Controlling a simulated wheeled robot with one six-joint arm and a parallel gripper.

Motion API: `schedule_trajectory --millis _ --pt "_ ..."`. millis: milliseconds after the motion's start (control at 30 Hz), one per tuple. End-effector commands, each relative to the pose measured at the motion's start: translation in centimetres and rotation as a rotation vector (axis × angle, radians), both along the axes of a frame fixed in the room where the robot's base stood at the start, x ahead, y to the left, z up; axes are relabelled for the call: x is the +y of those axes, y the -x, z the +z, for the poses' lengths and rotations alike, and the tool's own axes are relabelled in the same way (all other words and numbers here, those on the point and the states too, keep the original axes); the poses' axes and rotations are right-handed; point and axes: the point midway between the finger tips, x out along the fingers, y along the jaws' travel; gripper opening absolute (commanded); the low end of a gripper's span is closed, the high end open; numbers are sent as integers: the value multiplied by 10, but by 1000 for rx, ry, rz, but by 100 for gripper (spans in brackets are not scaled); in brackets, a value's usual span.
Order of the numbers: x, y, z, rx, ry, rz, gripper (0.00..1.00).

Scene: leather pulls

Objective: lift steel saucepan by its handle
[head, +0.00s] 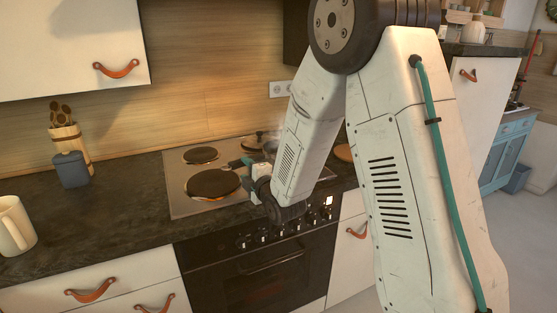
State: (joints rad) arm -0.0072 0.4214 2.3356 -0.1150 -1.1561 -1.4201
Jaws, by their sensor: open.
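The steel saucepan (270,147) seems to be the small grey metal shape at the back right of the cooktop (181,202). My arm hides most of it, and I cannot clearly make out its handle. My gripper (246,163) is over the right half of the cooktop, close in the picture to the saucepan. It is open. Its fingers are small and partly hidden by my wrist, so I cannot tell whether they touch or surround anything.
Two dark hotplates show at the left of the cooktop, the front one (213,184) bare. A cream mug (14,228), a blue-grey canister (71,169) and a utensil holder (70,142) stand left. The counter (110,215) between is clear.

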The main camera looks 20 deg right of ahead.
Motion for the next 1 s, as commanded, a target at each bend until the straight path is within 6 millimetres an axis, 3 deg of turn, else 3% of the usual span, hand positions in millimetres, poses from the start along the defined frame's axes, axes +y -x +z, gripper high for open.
schedule_trajectory --millis 500,800,833,967,1000 --pt "6 -66 4 -1 -2 0 44" --pt "6 -73 4 -1 -2 0 44" --pt "6 -72 4 -1 -2 0 41" --pt "6 -72 4 -1 -2 0 5" --pt "6 -72 4 -1 -2 0 0"
